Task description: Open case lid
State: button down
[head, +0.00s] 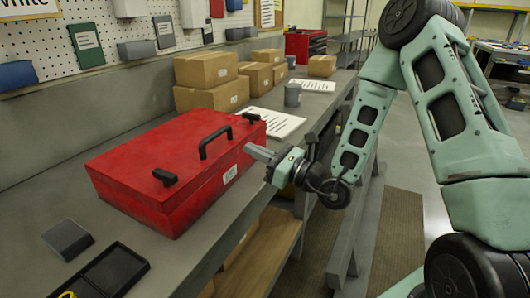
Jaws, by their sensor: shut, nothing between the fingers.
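A red case (150,160) lies on the grey workbench with its lid down. A small white label is on the front face. My gripper (250,150) is shut and empty. It points left at the case's right front edge, just below the right latch. I cannot tell whether the fingertips touch the case.
Cardboard boxes (208,70), papers (262,123) and a grey mug (292,95) stand behind the case. A grey block (68,240) and a black tray (105,275) lie in front at the left. A pegboard wall borders the bench's back. Open floor lies to the right.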

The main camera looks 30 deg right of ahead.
jog(key=p+x, duration=0.1)
jog(key=x, duration=0.5)
jog(key=shift+s+a, duration=0.2)
jog(key=shift+a, duration=0.05)
